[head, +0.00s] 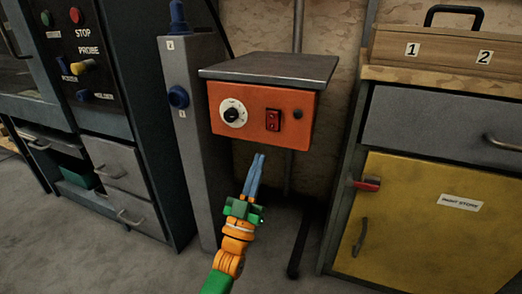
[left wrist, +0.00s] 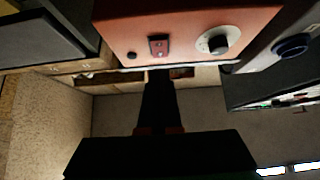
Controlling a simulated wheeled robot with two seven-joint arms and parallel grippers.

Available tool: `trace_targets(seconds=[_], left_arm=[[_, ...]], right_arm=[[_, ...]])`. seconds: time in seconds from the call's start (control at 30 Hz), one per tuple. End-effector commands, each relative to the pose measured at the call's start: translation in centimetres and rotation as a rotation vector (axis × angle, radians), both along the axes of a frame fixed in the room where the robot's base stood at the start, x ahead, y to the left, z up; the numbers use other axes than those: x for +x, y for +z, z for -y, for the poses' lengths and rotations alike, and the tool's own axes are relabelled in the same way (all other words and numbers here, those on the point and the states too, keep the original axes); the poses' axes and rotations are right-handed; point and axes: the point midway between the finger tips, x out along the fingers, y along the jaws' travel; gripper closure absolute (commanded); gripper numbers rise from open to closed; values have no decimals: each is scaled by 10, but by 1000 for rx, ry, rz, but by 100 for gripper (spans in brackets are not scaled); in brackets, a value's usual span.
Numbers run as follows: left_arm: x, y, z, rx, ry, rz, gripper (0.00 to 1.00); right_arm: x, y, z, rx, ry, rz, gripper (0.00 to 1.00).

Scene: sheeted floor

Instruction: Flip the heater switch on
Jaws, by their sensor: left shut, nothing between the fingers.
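The heater is an orange box (head: 252,107) with a dark grey top. Its front has a white-ringed knob (head: 233,113), a red rocker switch (head: 273,120) in a dark frame, and a small black button (head: 297,113). My left gripper (head: 259,158) is shut and empty, its blue fingers pointing up, below the box front and slightly left of the switch. In the left wrist view, the switch (left wrist: 158,45) shows just beyond the dark fingertips (left wrist: 160,84), with a visible gap. Which way the rocker is tipped is too small to tell. My right gripper is not in view.
A grey post (head: 190,140) with blue knobs stands close left of the heater. A dark control panel (head: 85,60) is farther left. A yellow cabinet (head: 420,215) with a red latch stands right, with a wooden case (head: 440,48) on top. The floor in front is clear.

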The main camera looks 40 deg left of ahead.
Motion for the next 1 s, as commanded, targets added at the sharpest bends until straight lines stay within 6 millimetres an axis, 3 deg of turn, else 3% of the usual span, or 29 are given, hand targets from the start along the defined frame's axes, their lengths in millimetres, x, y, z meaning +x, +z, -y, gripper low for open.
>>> trace_targets(seconds=[0.1,0.3,0.87,0.93,1.0], left_arm=[[-15,-22,4,-1,0,-6,100],[-32,-42,8,-1,-1,-2,100],[-34,-47,9,-2,-3,-12,100],[-24,-61,14,-14,-25,-108,100],[-9,-99,29,-38,-70,-334,100]], right_arm=[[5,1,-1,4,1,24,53],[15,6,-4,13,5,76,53],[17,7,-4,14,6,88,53],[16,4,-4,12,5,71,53],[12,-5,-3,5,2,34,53]])
